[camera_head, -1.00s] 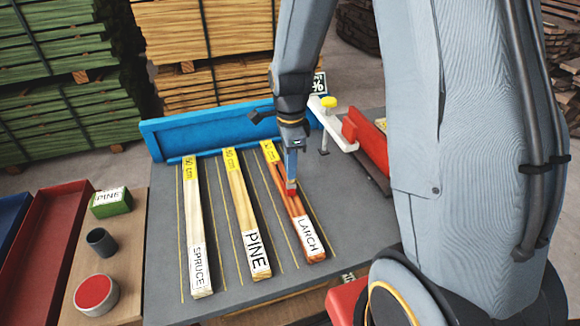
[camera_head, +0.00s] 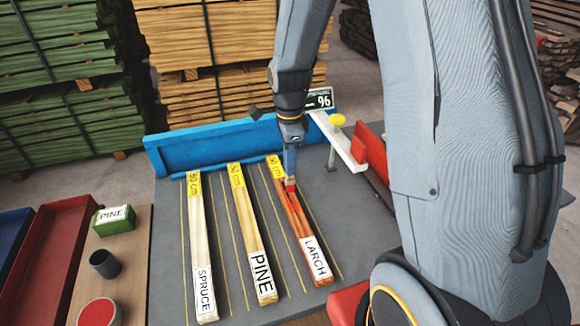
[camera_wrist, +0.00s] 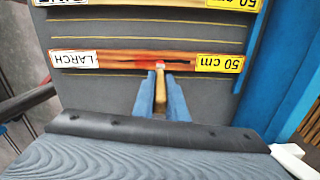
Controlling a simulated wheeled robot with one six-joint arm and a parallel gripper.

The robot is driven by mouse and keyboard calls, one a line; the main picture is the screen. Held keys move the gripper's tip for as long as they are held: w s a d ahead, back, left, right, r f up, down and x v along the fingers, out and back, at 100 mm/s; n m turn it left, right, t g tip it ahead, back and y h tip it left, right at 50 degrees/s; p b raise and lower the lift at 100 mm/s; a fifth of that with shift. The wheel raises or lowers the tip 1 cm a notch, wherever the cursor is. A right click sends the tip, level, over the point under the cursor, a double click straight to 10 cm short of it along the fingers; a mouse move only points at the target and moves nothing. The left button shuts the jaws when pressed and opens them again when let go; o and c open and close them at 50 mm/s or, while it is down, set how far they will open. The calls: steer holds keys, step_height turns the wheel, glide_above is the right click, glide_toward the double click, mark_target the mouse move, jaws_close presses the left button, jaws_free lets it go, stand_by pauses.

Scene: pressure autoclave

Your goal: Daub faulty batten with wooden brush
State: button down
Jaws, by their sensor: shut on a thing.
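My gripper (camera_head: 290,170) is shut on the wooden brush (camera_head: 290,187), which also shows between the fingers in the wrist view (camera_wrist: 160,82). The brush tip is at the larch batten (camera_head: 301,222), nearer its yellow 50 cm end, and seems to touch it. A red smear (camera_wrist: 146,65) shows on the batten by the tip in the wrist view. The pine batten (camera_head: 246,220) and the spruce batten (camera_head: 199,235) lie to the left, with no red on them. A cup of red paint (camera_head: 97,312) stands at the lower left.
A blue stop rail (camera_head: 215,146) runs along the table's far edge. A white arm with a yellow knob (camera_head: 337,119), a red block and a percent display (camera_head: 319,99) stand right of it. A dark cup (camera_head: 104,264) and a green PINE box (camera_head: 114,219) stand left.

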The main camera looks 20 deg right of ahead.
steer(key=shift+w+r+p, duration=0.1)
steer(key=shift+r+p, duration=0.5)
steer(key=shift+r, duration=0.2)
steer(key=shift+r+p, duration=1.4)
steer(key=shift+r, duration=0.55)
